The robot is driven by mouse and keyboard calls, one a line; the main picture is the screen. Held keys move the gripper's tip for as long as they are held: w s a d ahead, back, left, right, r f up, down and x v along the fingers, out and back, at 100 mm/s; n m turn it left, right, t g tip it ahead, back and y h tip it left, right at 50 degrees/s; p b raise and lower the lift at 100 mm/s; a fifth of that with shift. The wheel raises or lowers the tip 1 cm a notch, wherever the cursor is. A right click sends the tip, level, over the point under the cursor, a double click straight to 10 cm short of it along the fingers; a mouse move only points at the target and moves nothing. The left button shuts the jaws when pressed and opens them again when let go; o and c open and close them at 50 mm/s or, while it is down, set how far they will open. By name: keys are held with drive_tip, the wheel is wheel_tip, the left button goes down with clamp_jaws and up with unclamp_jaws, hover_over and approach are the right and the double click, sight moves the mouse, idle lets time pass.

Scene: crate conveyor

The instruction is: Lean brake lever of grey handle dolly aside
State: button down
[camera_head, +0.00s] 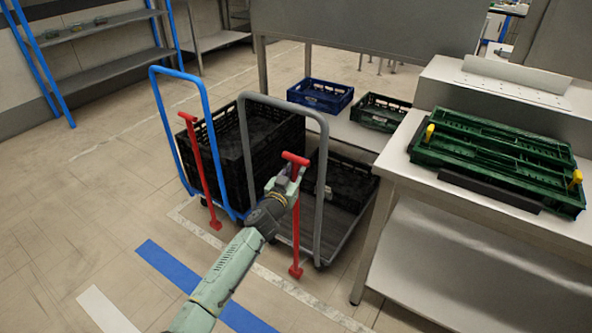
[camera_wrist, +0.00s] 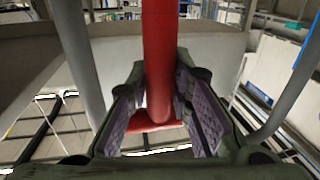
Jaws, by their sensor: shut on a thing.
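The grey handle dolly (camera_head: 320,135) stands mid-view in the head view, with a black crate (camera_head: 345,185) on its deck. Its red brake lever (camera_head: 296,225) has a T-shaped top and looks close to upright, roughly in line with the grey handle. My gripper (camera_head: 287,183) is shut on the lever just below the T-top, hiding part of the shaft. In the wrist view, the red lever (camera_wrist: 159,50) passes between the purple-padded fingers of my gripper (camera_wrist: 165,105). The red crosspiece shows just beyond the fingers.
A blue handle dolly (camera_head: 160,110) with its own red lever (camera_head: 196,160) and black crates stands close on the left. A metal table (camera_head: 400,150) with green crates (camera_head: 490,150) is at right. Blue (camera_head: 320,95) and dark green (camera_head: 380,112) crates sit behind. Floor at front left is clear.

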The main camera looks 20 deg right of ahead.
drive_tip(key=w+a+f+n, duration=0.1)
drive_tip(key=w+a+n, duration=0.1)
drive_tip(key=w+a, duration=0.6)
drive_tip(key=shift+w+a+f+n+b, duration=0.2)
drive_tip(key=shift+w+n+b, duration=0.1)
drive_tip(key=shift+w, duration=0.8)
drive_tip(key=c, duration=1.9)
unclamp_jaws()
drive_tip(key=shift+w+y, duration=0.1)
drive_tip(key=shift+y, duration=0.2)
drive_tip(key=o, duration=0.3)
drive_tip(key=shift+w+f, duration=0.1)
drive_tip(key=shift+o, duration=0.8)
